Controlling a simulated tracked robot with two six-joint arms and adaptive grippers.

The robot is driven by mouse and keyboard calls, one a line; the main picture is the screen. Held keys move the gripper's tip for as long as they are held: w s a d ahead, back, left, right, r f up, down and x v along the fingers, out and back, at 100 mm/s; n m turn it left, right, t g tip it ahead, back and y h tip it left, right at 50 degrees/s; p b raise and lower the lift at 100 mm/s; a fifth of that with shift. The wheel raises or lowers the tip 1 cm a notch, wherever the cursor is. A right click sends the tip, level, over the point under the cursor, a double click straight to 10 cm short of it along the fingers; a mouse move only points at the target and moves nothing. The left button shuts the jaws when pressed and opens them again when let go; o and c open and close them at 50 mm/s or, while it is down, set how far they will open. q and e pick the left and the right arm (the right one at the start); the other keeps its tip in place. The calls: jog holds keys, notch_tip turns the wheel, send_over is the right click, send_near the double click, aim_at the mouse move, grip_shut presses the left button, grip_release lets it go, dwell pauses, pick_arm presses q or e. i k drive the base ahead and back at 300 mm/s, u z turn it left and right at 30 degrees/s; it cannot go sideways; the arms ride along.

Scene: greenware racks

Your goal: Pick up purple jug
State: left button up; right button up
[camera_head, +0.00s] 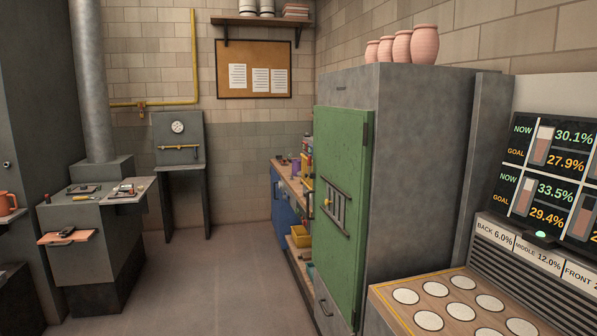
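A small purple item (295,168) stands on the wooden-topped workbench (290,183) along the wall, left of the green door. It is far off and too small for me to tell whether it is a jug. Other small items stand close beside it, and the green door hides part of the bench. Neither of my grippers is in view.
A grey cabinet (418,170) with a green door (338,200) stands right of centre, with several pink pots on top. A board with white discs (405,296) is at the lower right. A grey stove-like unit (80,230) is at left. The floor (205,285) between is clear.

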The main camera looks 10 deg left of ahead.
aim_at(296, 163)
jog(key=u, duration=0.85)
jog(key=i, duration=7.4)
